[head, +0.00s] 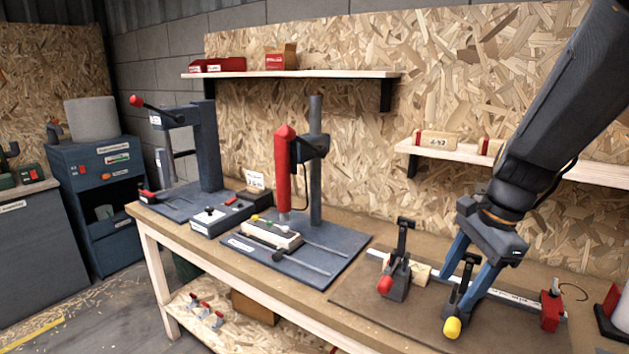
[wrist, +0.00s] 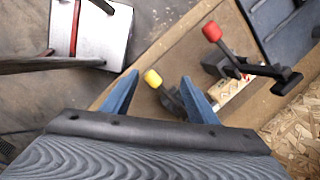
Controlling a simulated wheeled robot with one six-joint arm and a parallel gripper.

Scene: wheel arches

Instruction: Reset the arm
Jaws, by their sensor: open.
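My gripper (head: 459,293) is open at the right of the bench, pointing down, with its two blue fingers spread around a toggle clamp with a yellow tip (head: 452,327). I cannot tell whether the fingers touch it. In the wrist view the yellow tip (wrist: 152,78) shows between the fingertips of my gripper (wrist: 158,78), and nothing is visibly gripped. A second toggle clamp with a red tip (head: 385,285) stands to the left; its red tip also shows in the wrist view (wrist: 212,31). A pale wood block (head: 422,272) lies behind and between the clamps.
A metal rail (head: 500,295) with a red stop block (head: 551,311) runs along the brown board. A drill-press-like stand with a red handle (head: 286,170) and a dark press (head: 205,145) stand to the left. Shelves (head: 330,73) hang on the back wall; a lower shelf (head: 600,172) is behind my arm.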

